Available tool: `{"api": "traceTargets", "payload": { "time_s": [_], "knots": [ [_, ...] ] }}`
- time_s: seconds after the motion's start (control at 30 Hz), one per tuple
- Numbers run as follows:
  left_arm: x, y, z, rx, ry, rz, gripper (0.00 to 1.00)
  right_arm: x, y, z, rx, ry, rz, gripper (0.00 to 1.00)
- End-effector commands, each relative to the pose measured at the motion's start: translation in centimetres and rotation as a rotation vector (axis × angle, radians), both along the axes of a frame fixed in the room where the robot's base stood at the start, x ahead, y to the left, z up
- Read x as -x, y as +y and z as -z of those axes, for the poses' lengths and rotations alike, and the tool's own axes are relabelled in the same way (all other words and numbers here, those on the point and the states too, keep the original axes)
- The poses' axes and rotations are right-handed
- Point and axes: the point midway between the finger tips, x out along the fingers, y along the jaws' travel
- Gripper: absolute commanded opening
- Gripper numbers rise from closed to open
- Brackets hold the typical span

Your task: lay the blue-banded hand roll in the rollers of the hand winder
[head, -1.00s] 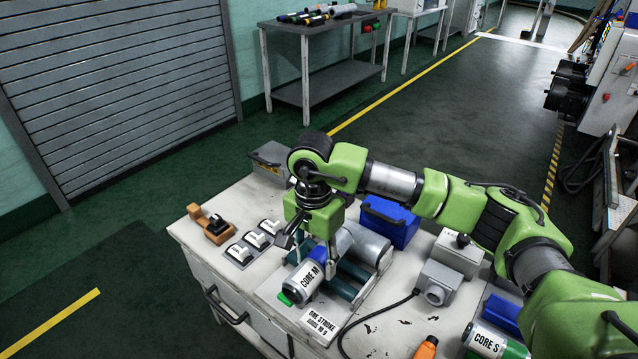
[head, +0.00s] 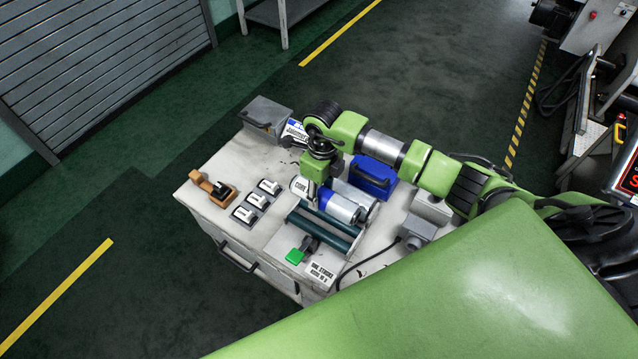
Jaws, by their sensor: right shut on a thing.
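The blue-banded hand roll (head: 326,199), with a white CORE label at its left end and a silver end at the right, is in my right gripper (head: 313,183), which is shut on it. The fingertips are partly hidden by the wrist. The roll is roughly parallel to the hand winder's dark teal rollers (head: 322,233) and at their far side, in front of a silver cylinder (head: 360,198). I cannot tell whether it touches the rollers or is held above them. My left gripper is not in view.
A green-topped part (head: 295,257) stands at the winder's near left. Small switches (head: 257,201) and an orange tape dispenser (head: 214,189) are left. A blue box (head: 374,178) is behind right, a grey box (head: 266,115) at the back corner. A green surface covers the lower right.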

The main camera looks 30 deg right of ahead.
Motion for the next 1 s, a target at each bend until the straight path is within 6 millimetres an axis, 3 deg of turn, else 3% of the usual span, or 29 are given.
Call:
{"api": "traceTargets", "payload": {
  "time_s": [0.7, 1.0],
  "knots": [
    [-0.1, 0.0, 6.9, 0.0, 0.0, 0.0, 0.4, -0.1, 0.0, 9.0, 0.0, -0.002, -0.005, 0.11],
    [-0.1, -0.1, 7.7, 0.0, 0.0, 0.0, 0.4, -0.1, 0.1, 10.1, -0.001, 0.0, -0.005, 0.11]
  ]
}}
